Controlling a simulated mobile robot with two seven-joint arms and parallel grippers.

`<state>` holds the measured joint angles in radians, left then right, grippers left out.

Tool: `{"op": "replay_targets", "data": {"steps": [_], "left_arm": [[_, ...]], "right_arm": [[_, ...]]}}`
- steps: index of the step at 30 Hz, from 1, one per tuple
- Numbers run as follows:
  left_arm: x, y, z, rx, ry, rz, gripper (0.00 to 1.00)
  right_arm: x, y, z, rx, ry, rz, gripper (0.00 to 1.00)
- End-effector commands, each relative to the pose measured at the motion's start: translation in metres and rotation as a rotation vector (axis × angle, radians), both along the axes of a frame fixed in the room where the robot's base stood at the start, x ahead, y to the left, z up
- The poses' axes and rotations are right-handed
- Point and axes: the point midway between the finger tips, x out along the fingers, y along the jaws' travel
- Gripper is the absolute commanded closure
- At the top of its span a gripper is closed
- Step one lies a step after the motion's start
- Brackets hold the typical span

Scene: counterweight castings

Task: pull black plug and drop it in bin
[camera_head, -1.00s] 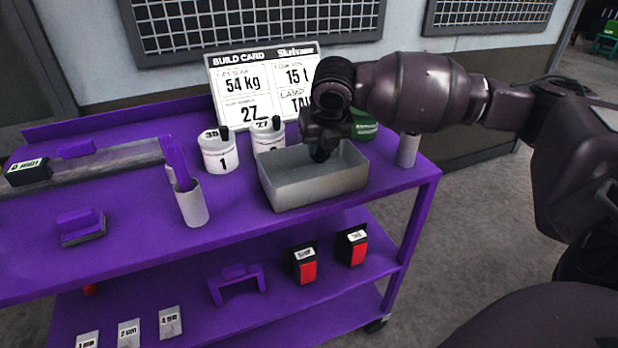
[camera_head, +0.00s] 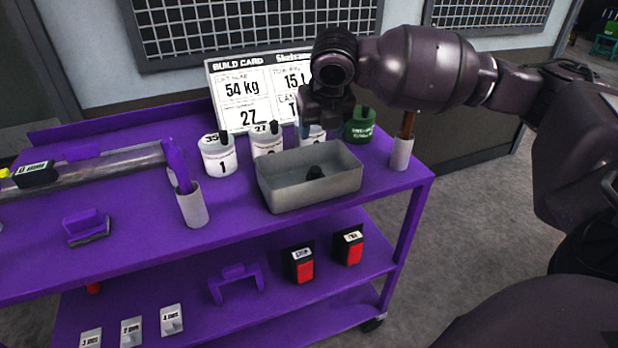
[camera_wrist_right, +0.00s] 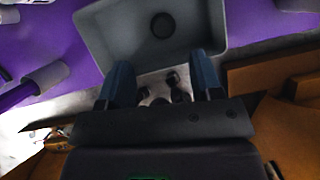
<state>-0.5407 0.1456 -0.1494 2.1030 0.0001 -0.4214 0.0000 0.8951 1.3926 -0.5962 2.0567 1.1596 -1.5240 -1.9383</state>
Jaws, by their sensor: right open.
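The black plug (camera_head: 315,172) lies on the floor of the grey metal bin (camera_head: 278,196), toward its back right. It also shows in the right wrist view (camera_wrist_right: 163,25), inside the bin (camera_wrist_right: 104,40). My right gripper (camera_head: 318,134) is above the back edge of the bin, apart from the plug. In the right wrist view its two fingers (camera_wrist_right: 164,74) are spread with nothing held between them. White pots stand behind the bin: pot 1 (camera_head: 219,160), a middle pot (camera_head: 266,146), and a third (camera_head: 312,137) whose top is hidden by my gripper. My left gripper is out of view.
A green container (camera_head: 360,128) and a grey cup (camera_head: 401,157) stand right of the bin. Another cup (camera_head: 193,210) holds a purple tool at left. The build card (camera_head: 240,90) stands behind.

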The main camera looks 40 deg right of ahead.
Motion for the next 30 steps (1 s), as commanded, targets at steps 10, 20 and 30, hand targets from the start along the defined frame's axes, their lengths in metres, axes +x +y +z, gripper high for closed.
{"op": "replay_targets", "data": {"steps": [10,20,30], "left_arm": [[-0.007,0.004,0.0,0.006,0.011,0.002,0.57],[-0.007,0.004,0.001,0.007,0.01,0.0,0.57],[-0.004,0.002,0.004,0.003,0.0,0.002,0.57]], "right_arm": [[-0.013,0.005,0.033,0.0,0.0,0.001,0.41],[-0.013,0.005,0.033,0.0,0.002,0.001,0.41],[-0.013,0.005,0.033,0.0,0.002,0.001,0.41]]}}
